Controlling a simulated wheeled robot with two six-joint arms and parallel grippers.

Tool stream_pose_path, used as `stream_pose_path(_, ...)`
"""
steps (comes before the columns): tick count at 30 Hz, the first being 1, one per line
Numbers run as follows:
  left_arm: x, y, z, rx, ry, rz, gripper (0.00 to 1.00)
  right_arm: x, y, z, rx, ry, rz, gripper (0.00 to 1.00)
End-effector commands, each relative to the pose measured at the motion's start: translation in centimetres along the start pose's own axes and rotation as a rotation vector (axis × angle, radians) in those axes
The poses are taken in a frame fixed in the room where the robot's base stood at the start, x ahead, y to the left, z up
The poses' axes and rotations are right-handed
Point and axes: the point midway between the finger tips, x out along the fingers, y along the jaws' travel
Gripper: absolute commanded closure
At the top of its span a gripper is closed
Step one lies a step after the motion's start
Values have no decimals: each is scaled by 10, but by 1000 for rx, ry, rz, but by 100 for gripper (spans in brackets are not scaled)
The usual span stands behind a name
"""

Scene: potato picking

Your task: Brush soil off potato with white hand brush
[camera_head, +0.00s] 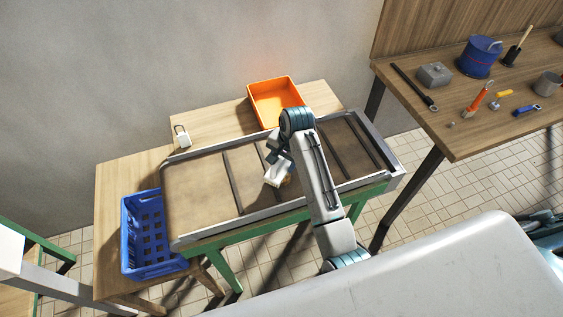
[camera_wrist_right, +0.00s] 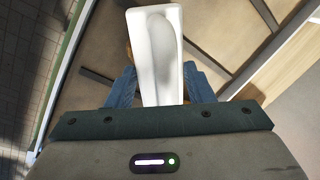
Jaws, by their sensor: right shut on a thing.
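My right gripper (camera_head: 276,160) is over the wooden sorting tray (camera_head: 195,190) and is shut on the white hand brush (camera_head: 277,174). In the right wrist view the brush (camera_wrist_right: 158,60) points away between the blue fingers of the right gripper (camera_wrist_right: 160,92). Its bristles show at its lower end in the head view. A small brown patch (camera_head: 288,179) shows beside the brush, mostly hidden by my arm; it may be the potato, but I cannot tell. I cannot tell whether the brush touches it. My left gripper is not in view.
An orange bin (camera_head: 262,94) stands behind the tray and a blue crate (camera_head: 128,240) at its left front. A small white object (camera_head: 182,137) is at the back left. Dark bars divide the tray. A bench (camera_head: 450,130) with tools stands right. The tray's left section is clear.

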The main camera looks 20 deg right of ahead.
Motion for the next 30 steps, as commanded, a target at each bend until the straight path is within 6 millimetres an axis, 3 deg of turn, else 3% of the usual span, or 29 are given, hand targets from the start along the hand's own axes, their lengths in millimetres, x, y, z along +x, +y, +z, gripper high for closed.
stream_pose_path(11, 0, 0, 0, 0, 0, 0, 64, -3, -1, -19, 0, 3, -2, 77)
stream_pose_path(30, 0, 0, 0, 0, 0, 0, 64, -1, -1, 7, -1, 3, -3, 77)
